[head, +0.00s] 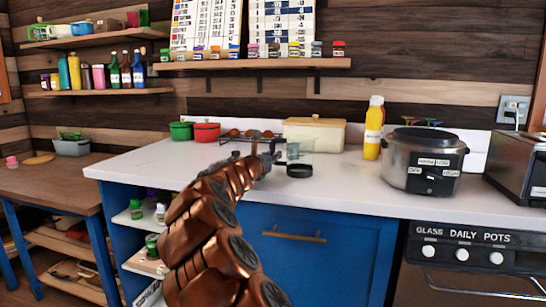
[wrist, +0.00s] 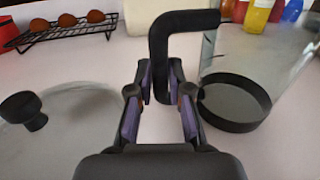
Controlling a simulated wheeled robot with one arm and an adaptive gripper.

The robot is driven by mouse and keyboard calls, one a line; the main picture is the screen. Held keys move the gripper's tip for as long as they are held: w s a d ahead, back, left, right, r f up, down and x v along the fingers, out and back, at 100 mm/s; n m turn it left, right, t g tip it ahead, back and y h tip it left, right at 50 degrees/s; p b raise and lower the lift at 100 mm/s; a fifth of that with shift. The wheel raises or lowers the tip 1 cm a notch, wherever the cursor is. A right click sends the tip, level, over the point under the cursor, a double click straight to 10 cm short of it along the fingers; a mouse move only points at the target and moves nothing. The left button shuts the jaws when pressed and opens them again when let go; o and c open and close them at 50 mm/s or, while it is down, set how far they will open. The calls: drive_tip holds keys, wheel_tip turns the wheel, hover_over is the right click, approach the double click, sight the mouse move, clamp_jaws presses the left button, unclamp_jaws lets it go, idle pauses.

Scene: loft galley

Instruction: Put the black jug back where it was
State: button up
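The black jug has a clear body, a black base and a black handle. It shows in the head view (head: 299,152) at the counter's middle and at the right of the wrist view (wrist: 236,100). My gripper (head: 272,150) is at the jug's left side. In the wrist view my gripper (wrist: 162,78) has its two fingers on either side of the handle, closed against it. The jug looks upright; I cannot tell whether its base touches the white counter (head: 330,187).
A glass lid with a black knob (wrist: 36,119) lies left of my gripper. A wire rack (wrist: 60,32) holds brown eggs behind. A cream bin (head: 315,134), yellow bottle (head: 373,130) and steel cooker (head: 424,165) stand behind and right. Red (head: 206,132) and green pots (head: 181,131) stand left.

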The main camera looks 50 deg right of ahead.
drive_tip(key=o, duration=0.3)
drive_tip(key=shift+r, duration=0.2)
drive_tip(key=a, duration=0.3)
drive_tip(key=s+a+p, duration=0.1)
drive_tip(key=a, duration=0.6)
drive_tip(key=shift+s+a, duration=0.2)
drive_tip(key=shift+s, duration=0.1)
drive_tip(key=shift+s+a+f, duration=0.1)
drive_tip(key=shift+s+a, duration=0.15)
drive_tip(key=shift+a, duration=0.45)
